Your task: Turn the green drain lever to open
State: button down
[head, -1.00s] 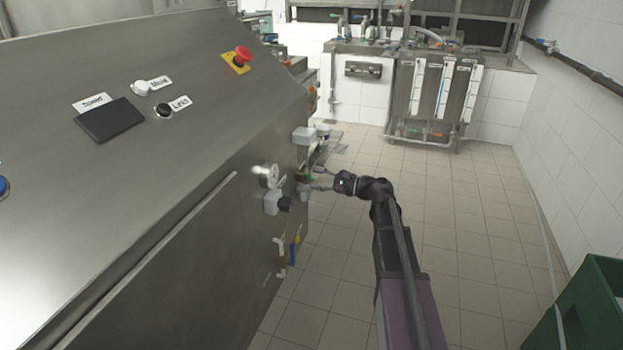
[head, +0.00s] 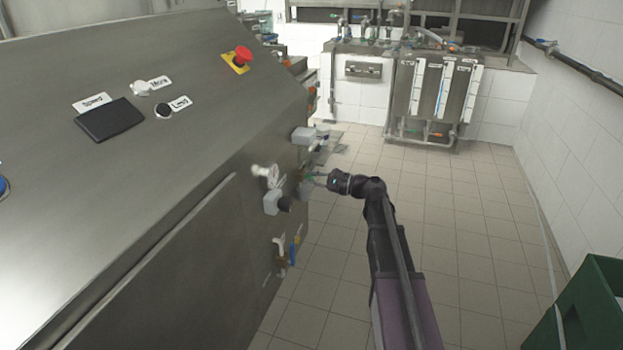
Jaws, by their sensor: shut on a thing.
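The green drain lever (head: 309,177) shows as a small green patch on the side of the steel cup filler (head: 190,190), near the middle of the head view. My gripper (head: 316,178) is at the lever, coming from the right, and is shut on it. The fingers are small in the view and partly hide the lever, so its exact angle cannot be told.
A gauge (head: 268,173) and a grey box (head: 272,202) sit left of the lever. A green crate (head: 590,300) stands at lower right.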

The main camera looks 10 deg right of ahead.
jog(key=shift+m, duration=0.5)
jog(key=m, duration=0.7)
jog(key=shift+w+m, duration=0.15)
jog(key=shift+m, duration=0.15)
jog(key=shift+r, duration=0.1)
dwell(0.3)
jog(key=c, duration=0.7)
grip_release()
jog(key=shift+d, duration=0.15)
